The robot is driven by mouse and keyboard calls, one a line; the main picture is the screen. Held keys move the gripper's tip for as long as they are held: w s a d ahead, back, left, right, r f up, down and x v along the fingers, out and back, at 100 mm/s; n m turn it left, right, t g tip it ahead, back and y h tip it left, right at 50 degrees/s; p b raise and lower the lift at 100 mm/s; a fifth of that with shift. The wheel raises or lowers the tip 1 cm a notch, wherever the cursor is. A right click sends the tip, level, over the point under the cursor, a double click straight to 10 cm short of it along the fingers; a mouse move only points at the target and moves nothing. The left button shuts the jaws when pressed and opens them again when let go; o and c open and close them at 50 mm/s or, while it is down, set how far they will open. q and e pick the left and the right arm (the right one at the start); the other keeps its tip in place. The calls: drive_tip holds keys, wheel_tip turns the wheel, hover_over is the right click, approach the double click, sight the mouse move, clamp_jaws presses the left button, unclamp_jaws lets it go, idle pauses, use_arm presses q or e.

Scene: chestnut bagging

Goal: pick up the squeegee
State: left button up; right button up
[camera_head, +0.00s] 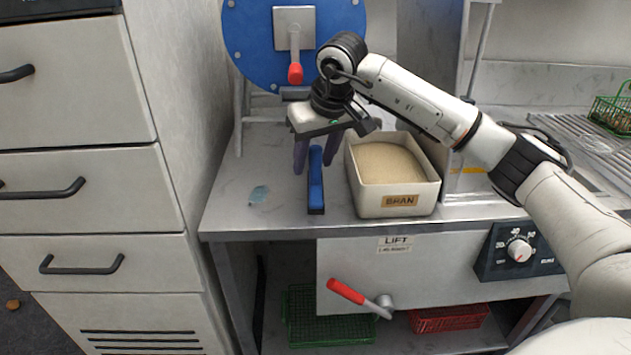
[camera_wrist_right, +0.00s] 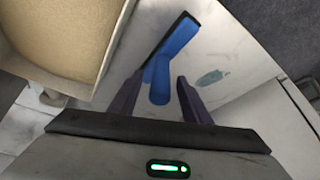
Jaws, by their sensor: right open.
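The squeegee (camera_head: 316,185) is blue with a dark strip along one side. It lies on the grey counter (camera_head: 262,215) to the left of the bran box. My right gripper (camera_head: 314,165) is open and points down over the squeegee's far part, with one dark finger on each side in the picture. In the right wrist view the blue squeegee (camera_wrist_right: 160,82) shows between the two open fingers (camera_wrist_right: 160,78), its near end between them and its dark-edged part reaching away. I cannot tell how high the fingertips are above the counter. My left gripper is not in view.
A cream box of bran (camera_head: 397,206) stands close to the right of the squeegee. A blue disc with a red-tipped handle (camera_head: 295,74) is behind. A pale blue smear (camera_head: 259,194) marks the counter at left. A red lever (camera_head: 346,291) sticks out below the front edge.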

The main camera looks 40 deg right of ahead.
drive_tip(key=shift+x, duration=1.2)
clamp_jaws()
